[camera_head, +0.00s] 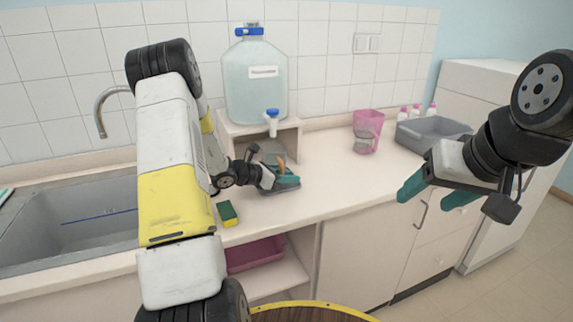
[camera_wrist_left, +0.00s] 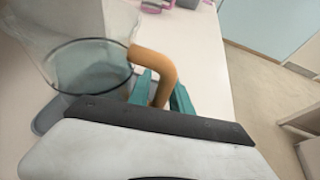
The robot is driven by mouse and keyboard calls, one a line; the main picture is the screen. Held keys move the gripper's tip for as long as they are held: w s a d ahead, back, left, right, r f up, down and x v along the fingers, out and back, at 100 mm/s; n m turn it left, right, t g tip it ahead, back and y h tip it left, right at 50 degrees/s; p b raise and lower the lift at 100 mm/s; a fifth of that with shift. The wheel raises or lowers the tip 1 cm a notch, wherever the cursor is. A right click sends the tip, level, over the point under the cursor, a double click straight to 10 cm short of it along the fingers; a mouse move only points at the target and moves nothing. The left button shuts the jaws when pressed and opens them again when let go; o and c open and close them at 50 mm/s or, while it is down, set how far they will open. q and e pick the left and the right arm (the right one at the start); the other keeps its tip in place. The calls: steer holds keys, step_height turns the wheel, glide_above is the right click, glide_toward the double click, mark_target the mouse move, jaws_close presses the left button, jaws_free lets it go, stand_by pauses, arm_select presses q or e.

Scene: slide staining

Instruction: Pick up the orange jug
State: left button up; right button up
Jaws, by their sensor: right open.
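The orange jug is a clear jug (camera_wrist_left: 90,70) with an orange handle (camera_wrist_left: 162,68), seen in the left wrist view. In the head view its orange handle (camera_head: 281,164) shows, and most of its body is hidden behind my left gripper. The jug is on the counter near the dispenser stand. My left gripper (camera_head: 284,172) is at the handle. In the left wrist view its teal fingers (camera_wrist_left: 163,95) lie on either side of the handle; whether they press on it is unclear. My right gripper (camera_head: 428,192) is open and empty, in front of the counter's right part.
A large water dispenser (camera_head: 254,90) with a blue tap stands on a wooden stand (camera_head: 232,129) behind the jug. A green and yellow sponge (camera_head: 227,213) lies near the sink (camera_head: 85,230). A pink container (camera_head: 372,122) and a grey tub (camera_head: 432,132) stand at the right. The counter between is clear.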

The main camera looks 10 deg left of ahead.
arm_select(q)
jaws_close()
steer(key=shift+r, duration=0.1)
stand_by(1.2)
